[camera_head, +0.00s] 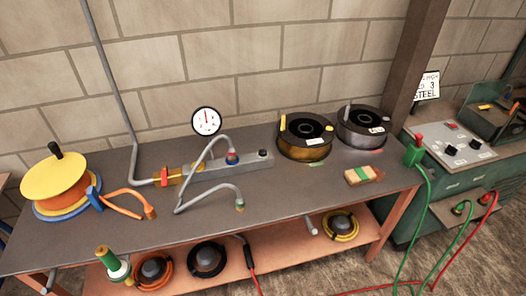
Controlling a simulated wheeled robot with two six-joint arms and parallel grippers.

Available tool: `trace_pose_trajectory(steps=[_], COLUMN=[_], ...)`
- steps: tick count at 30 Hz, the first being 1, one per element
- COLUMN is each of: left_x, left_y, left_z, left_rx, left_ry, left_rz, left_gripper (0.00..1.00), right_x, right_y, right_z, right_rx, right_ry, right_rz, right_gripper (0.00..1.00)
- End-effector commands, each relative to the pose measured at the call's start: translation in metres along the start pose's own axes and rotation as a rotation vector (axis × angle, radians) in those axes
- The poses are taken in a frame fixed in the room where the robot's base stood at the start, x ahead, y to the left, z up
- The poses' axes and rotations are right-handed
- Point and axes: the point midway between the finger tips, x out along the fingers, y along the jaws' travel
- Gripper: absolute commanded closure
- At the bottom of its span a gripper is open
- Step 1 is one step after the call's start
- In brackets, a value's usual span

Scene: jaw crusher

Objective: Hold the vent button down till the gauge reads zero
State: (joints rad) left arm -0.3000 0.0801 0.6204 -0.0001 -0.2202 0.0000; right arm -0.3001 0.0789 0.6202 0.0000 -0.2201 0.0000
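A round white gauge (206,121) with a black rim stands at the back of the grey bench, behind a grey manifold bar (225,172). Its red needle points roughly straight up; the numbers are too small to read. A small dark button (263,153) sits on top of the bar's right end; it looks like the vent button, but no label is legible. A yellow valve body with a red part (165,176) is at the bar's left end. Neither of my grippers is in view.
An orange and yellow reel (57,182) stands at the bench's left. Two dark spools (305,138) stand at the back right, near a wooden block with a green band (363,175). A loose hose end (239,205) lies before the bar. The bench's front middle (290,195) is clear.

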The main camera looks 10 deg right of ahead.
Motion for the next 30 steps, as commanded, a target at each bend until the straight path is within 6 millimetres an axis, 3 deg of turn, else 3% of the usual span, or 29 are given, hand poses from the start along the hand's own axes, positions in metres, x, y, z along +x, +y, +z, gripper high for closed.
trace_pose_trajectory(steps=[1, 6, 30], left_x=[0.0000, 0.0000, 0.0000], left_y=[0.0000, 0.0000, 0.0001], left_z=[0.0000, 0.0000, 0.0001], left_rx=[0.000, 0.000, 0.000], left_ry=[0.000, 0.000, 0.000], left_rz=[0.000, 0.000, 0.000], left_gripper=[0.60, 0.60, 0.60], right_x=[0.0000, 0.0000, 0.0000], right_y=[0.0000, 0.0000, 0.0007], right_z=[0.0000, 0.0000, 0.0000], right_rx=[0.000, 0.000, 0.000], right_ry=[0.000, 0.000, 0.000], right_rz=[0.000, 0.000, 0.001], right_gripper=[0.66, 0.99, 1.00])
